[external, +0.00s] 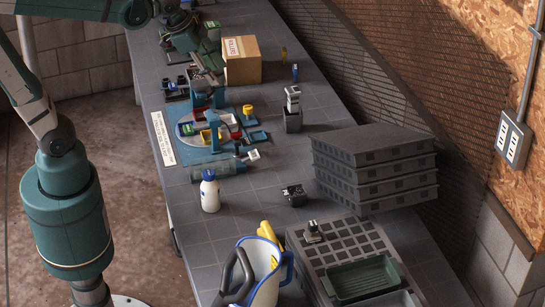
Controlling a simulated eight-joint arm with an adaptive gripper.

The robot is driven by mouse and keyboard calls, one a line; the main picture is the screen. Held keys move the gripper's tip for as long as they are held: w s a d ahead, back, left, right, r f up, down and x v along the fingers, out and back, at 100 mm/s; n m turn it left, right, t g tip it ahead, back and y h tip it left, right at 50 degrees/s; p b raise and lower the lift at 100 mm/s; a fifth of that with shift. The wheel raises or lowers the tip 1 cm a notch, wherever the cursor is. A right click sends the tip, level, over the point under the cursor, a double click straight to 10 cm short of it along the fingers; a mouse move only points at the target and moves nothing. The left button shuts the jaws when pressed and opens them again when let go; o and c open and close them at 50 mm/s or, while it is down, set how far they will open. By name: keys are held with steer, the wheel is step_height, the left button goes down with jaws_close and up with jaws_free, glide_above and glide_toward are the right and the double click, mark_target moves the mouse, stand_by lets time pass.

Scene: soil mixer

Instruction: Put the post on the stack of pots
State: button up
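No thing can be clearly told as the post at this size. A small grey upright piece (312,233) stands on the grid tray at the lower right. A dark square pot-like block (293,122) stands mid-table with a pale grey and white piece (292,98) upright on it. I cannot tell whether that is the stack of pots. A small dark piece (294,194) lies on the table left of the stacked crates. My arm reaches across the top left, and my gripper (205,72) appears to be over the far end of the table. Its fingers are too small and cluttered to read.
Stacked grey crates (375,180) stand at the right by the wall. A grid tray (298,248) is in front of them. A white bottle (210,194), a blue-rimmed jug (266,285), a blue machine (190,112) and a cardboard box (243,62) also stand on the table.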

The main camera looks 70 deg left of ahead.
steer(key=s+d+f+n+t, duration=0.1)
steer(key=s+d+f+n, duration=0.1)
steer(key=s, duration=0.4)
steer(key=s+d+f+n, duration=0.2)
steer(key=s, duration=0.4)
steer(key=shift+d+f+n+t, duration=0.2)
steer(key=shift+n+t, duration=0.1)
steer(key=shift+t, duration=0.1)
